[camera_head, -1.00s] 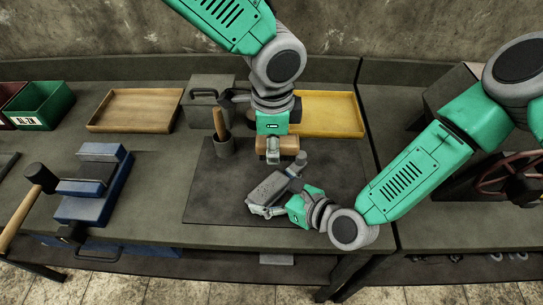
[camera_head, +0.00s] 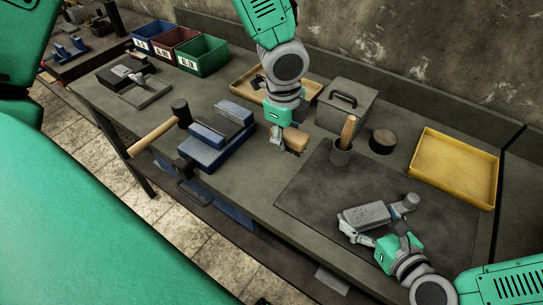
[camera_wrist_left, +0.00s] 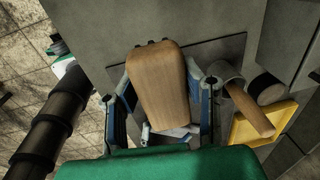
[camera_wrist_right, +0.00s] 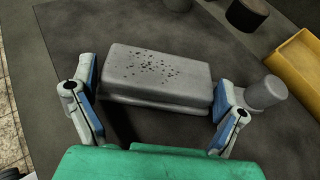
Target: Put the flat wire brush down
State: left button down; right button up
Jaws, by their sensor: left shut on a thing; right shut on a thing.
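My left gripper (camera_head: 283,142) is shut on the flat wire brush (camera_head: 296,139), a wooden block. It is over the bench between the blue vise and the cup, left of the dark mat. In the left wrist view the brush (camera_wrist_left: 160,85) lies between the two fingers, wooden back toward the camera; its bristles are mostly hidden. I cannot tell whether it touches the bench. My right gripper (camera_head: 372,240) is shut on a grey casting (camera_head: 365,216) over the dark mat. In the right wrist view the casting (camera_wrist_right: 158,72) has dark specks on top and a round stub beside it.
A blue vise (camera_head: 212,138) and a hammer (camera_head: 152,136) are left of the brush. A grey cup (camera_head: 341,153) with a wooden handle stands to its right. Behind are a wooden tray (camera_head: 243,89), a grey box (camera_head: 345,108) and a yellow tray (camera_head: 455,168). Bare bench (camera_head: 252,178) lies in front.

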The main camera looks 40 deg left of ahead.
aim_at(270, 137)
pick_arm(q)
jog(key=a, duration=0.1)
jog(key=s+a, duration=0.1)
jog(key=a, duration=0.1)
jog(key=shift+s+a+f, duration=0.2)
jog(key=shift+s+f, duration=0.05)
jog(key=shift+f, duration=0.05)
jog(key=f, duration=0.5)
jog(key=shift+s+a+f, duration=0.15)
jog(key=shift+a, duration=0.1)
jog(key=shift+f, duration=2.4)
jog(key=c, duration=1.1)
grip_release()
jog(key=shift+o, duration=0.2)
notch_tip(270, 137, up, 12)
jog(key=s, duration=0.1)
jog(key=shift+a, duration=0.2)
jog(key=shift+s, duration=0.1)
